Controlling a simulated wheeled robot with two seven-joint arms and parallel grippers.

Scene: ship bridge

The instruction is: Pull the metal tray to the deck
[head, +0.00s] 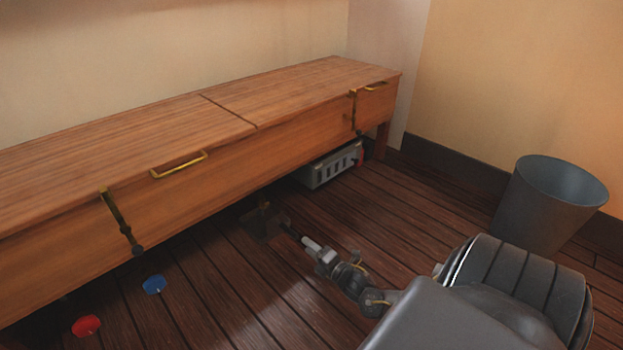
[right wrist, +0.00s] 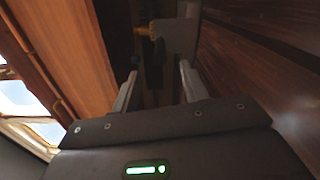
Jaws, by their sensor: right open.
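A dark, flat, squarish piece (head: 258,226) lies on the deck at the bench's front edge, partly under it, with a small brown upright part on it. It may be the metal tray; I cannot tell for sure. My right gripper (head: 289,230) reaches in low from the right, its tips close to that piece. In the right wrist view the gripper (right wrist: 158,80) is open, its two fingers apart. Beyond them are a grey surface (right wrist: 180,38), a dark upright part and a yellow bit; contact is unclear. My left gripper is not in view.
The wooden bench (head: 230,165) with brass handles overhangs the deck. A grey slotted metal box (head: 335,167) sits under its right end. A red disc (head: 86,325) and a blue disc (head: 154,284) lie at left. A grey bin (head: 548,205) stands right. The planks in front are clear.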

